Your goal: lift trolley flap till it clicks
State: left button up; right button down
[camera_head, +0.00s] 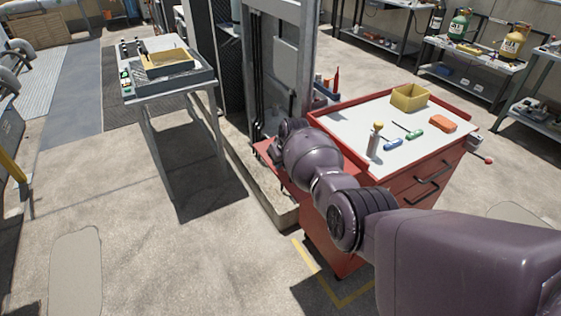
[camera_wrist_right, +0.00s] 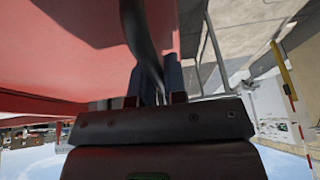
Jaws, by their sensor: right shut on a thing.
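The red trolley (camera_head: 400,180) stands right of centre in the head view, with a pale top. Its red side flap (camera_head: 265,153) shows in part at the trolley's left, mostly hidden behind my right arm. In the right wrist view a broad red panel (camera_wrist_right: 75,60), seemingly the flap, fills the upper left. A dark curved handle (camera_wrist_right: 138,25) runs along it and down between my fingers. My right gripper (camera_wrist_right: 157,85) is shut on this handle; in the head view my wrist hides the fingers. The flap's angle and its catch cannot be made out. My left gripper is not in view.
A yellow bin (camera_head: 409,97), screwdrivers (camera_head: 413,135) and an orange case (camera_head: 443,123) lie on the trolley top. A grey cabinet (camera_head: 282,60) stands close behind the flap. A table with a tray (camera_head: 170,80) is at left. Floor at left front is clear.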

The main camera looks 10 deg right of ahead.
jog(key=shift+f, duration=0.1)
jog(key=c, duration=1.2)
grip_release()
jog(key=shift+r, duration=0.2)
